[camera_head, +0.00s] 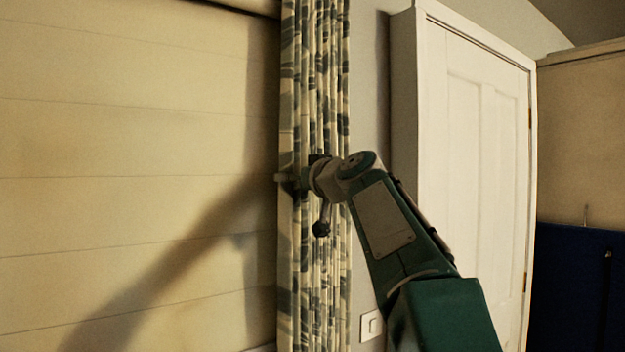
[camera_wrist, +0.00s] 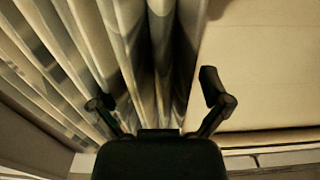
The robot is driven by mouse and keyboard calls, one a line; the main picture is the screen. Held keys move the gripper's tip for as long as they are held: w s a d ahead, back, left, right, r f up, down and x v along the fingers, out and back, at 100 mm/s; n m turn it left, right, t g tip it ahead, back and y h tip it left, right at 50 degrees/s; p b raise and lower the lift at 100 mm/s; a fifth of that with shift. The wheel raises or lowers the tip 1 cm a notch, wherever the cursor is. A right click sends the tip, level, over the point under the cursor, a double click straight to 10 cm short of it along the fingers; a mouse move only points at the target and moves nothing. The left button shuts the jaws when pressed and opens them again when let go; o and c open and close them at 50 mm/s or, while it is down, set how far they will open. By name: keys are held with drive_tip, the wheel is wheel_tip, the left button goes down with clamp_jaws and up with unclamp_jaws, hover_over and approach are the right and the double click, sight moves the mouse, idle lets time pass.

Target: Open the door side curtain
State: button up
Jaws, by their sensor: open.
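The door side curtain (camera_head: 315,80) hangs in narrow gathered folds with a grey-green and cream pattern, between the pale blind and the white door. My gripper (camera_head: 302,200) is at the curtain's middle height in the head view, in front of the folds. In the wrist view the curtain (camera_wrist: 85,45) fills the left and middle. My gripper (camera_wrist: 158,95) is open there, its two fingers wide apart, with several folds showing between them. The right finger overlaps the curtain's edge and the blind. I cannot tell whether the fingers touch the cloth.
A pale panelled blind (camera_head: 130,130) covers the left side, with my arm's shadow on it. A white door (camera_head: 475,150) in a frame stands to the right. A wall switch (camera_head: 371,325) is low beside the curtain. A dark blue surface (camera_head: 580,290) is at the far right.

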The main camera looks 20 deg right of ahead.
drive_tip(key=s+d, duration=0.1)
drive_tip(key=s, duration=0.9)
drive_tip(key=shift+d, duration=0.35)
drive_tip(key=shift+s+f, duration=0.1)
drive_tip(key=s+a+f+g, duration=0.4)
drive_tip(key=a+f, duration=0.3)
drive_tip(key=f, duration=0.5)
drive_tip(key=s+a+f+g+h, duration=0.1)
drive_tip(key=s+f+g, duration=0.1)
drive_tip(key=s+f, duration=0.5)
drive_tip(key=s+a+f+m+g+h, duration=0.1)
drive_tip(key=s+a+f+g, duration=0.1)
drive_tip(key=s+f, duration=0.5)
drive_tip(key=s+a+f+m+g+h, duration=0.1)
drive_tip(key=s+f+g, duration=0.3)
drive_tip(key=f, duration=1.3)
drive_tip(key=s, duration=0.3)
drive_tip(key=shift+a, duration=0.25)
